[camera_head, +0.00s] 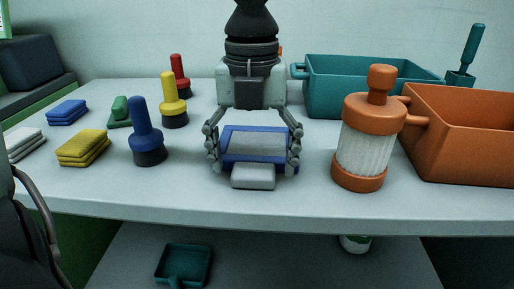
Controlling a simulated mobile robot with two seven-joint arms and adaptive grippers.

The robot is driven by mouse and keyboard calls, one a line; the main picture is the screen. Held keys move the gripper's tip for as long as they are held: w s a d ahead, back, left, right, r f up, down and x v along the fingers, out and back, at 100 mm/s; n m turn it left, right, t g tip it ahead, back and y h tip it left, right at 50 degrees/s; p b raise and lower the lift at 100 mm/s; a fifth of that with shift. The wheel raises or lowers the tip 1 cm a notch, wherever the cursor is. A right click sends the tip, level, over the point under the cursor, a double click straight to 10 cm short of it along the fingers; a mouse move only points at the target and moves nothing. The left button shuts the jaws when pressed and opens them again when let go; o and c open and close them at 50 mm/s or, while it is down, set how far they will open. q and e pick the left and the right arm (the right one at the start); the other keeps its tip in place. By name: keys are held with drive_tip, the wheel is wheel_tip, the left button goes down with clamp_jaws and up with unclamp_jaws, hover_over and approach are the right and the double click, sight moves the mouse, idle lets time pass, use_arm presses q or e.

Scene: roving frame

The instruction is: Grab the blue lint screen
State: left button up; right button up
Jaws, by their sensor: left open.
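The blue lint screen (229,149) lies on the pale table near the front middle. It has a blue frame, a grey panel and a light grey block-like handle (253,177) at its front edge. My left gripper (253,160) reaches in from above and behind, with one finger at each side of the screen. The fingers are spread wide, and I cannot tell whether they touch the frame. The fingers hide parts of the screen's left and right sides. My right gripper is not in view.
An orange-capped canister (361,152) stands right of the screen, with an orange tub (464,145) and teal tub (345,93) beyond. A blue brush (146,130), other brushes and folded cloths (83,147) stand left. A teal dustpan (183,264) sits below the table.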

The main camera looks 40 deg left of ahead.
use_arm(q)
drive_tip(key=shift+f, duration=0.3)
drive_tip(key=shift+c, duration=0.4)
drive_tip(key=c, duration=1.2)
drive_tip(key=shift+c, duration=0.6)
drive_tip(key=shift+r, duration=0.15)
